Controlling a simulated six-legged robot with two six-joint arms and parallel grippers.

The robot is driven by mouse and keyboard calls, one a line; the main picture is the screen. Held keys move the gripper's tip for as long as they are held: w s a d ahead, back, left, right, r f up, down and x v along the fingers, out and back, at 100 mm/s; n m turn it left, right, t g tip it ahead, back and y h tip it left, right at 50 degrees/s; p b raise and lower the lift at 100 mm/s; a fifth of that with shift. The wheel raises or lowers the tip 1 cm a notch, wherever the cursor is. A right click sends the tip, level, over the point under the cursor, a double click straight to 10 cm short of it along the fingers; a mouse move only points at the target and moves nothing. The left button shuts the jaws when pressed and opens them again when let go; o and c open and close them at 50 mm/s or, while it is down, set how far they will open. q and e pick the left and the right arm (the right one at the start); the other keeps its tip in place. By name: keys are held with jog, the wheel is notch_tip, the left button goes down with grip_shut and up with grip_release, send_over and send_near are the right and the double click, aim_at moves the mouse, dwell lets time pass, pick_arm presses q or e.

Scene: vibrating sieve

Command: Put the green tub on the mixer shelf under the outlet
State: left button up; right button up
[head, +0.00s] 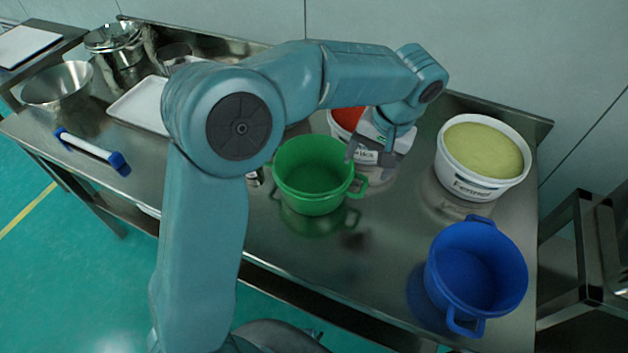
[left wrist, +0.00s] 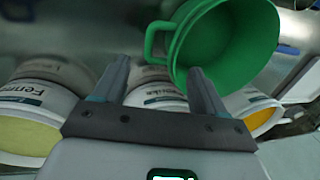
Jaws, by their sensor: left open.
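The green tub (head: 313,175) stands upright and empty on the steel table, with one side handle facing right. My left gripper (head: 371,158) is open just beside and above the tub's right handle, and nothing is between its fingers. In the left wrist view the green tub (left wrist: 228,45) is ahead of the open fingers (left wrist: 158,68), its handle (left wrist: 152,42) beyond the gap between them. I cannot tell whether a finger touches the tub. My right gripper, the mixer shelf and the outlet are not in view.
A tub with red contents (head: 346,119) stands close behind the gripper. A white Fennel tub (head: 484,188) and a blue tub (head: 475,268) stand to the right. A steel bowl (head: 58,85), a white tray (head: 140,106) and a blue-ended tool (head: 92,149) are left. Bare table (head: 375,255) lies in front.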

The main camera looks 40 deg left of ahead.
pick_arm(q)
jog(key=f, duration=0.3)
jog(key=a+f, duration=0.1)
jog(key=f, duration=0.5)
jog(key=shift+s+a+f, duration=0.15)
jog(key=shift+a+f, duration=0.1)
jog(key=shift+a, duration=0.05)
jog(key=c, duration=1.3)
notch_tip(320, 180, up, 20)
jog(key=p, duration=0.2)
jog(key=m, duration=0.1)
send_over(361, 192)
jog(key=a, duration=0.3)
notch_tip(361, 192, down, 10)
jog(key=shift+m, duration=0.8)
jog(key=d+f, duration=0.1)
jog(key=f, duration=0.1)
jog(key=d+f, duration=0.1)
jog(key=f, duration=0.4)
jog(key=shift+s+d+f+p, duration=0.25)
jog(key=shift+d+f+p, duration=0.1)
jog(key=shift+d, duration=0.05)
jog(key=shift+w+d, duration=0.15)
jog(key=shift+w, duration=0.15)
